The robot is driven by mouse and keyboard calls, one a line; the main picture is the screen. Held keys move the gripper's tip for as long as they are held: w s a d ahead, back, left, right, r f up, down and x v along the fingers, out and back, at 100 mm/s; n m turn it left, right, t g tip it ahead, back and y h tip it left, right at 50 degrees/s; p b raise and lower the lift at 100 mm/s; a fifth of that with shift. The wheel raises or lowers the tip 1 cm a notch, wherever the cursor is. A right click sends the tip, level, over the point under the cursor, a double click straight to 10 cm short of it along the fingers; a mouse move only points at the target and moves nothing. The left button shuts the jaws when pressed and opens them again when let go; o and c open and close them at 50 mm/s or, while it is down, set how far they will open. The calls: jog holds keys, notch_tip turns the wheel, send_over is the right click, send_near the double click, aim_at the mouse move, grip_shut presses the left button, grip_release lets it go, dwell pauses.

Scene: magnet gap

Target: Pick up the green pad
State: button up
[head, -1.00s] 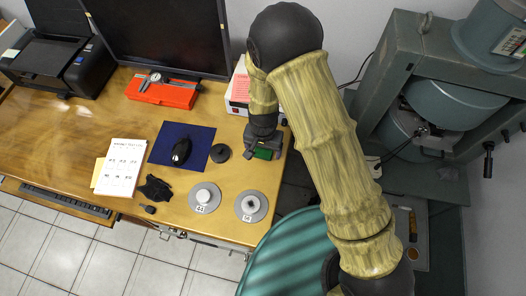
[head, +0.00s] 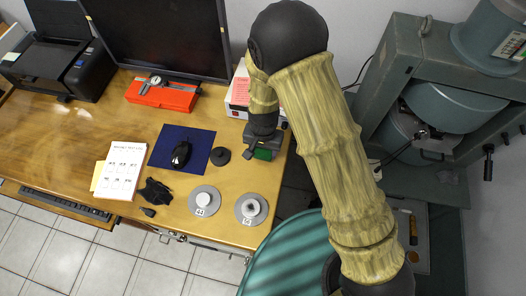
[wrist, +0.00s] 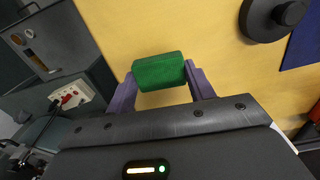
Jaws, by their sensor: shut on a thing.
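The green pad (wrist: 159,71) is a small green block between the two purple fingers of my gripper (wrist: 160,82) in the wrist view. The fingers press on its left and right ends. In the head view the green pad (head: 263,154) shows just below my gripper (head: 262,146) near the right edge of the wooden desk (head: 235,120). My arm hides part of the gripper there. I cannot tell whether the pad is clear of the desk top.
Two grey discs (head: 251,219) (head: 214,190) sit nearer the front edge. A grey magnet machine (head: 400,80) stands to the right.

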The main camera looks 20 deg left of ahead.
aim_at(263, 152)
notch_tip(263, 152, up, 8)
jog(key=shift+r, duration=0.1)
dwell(0.5)
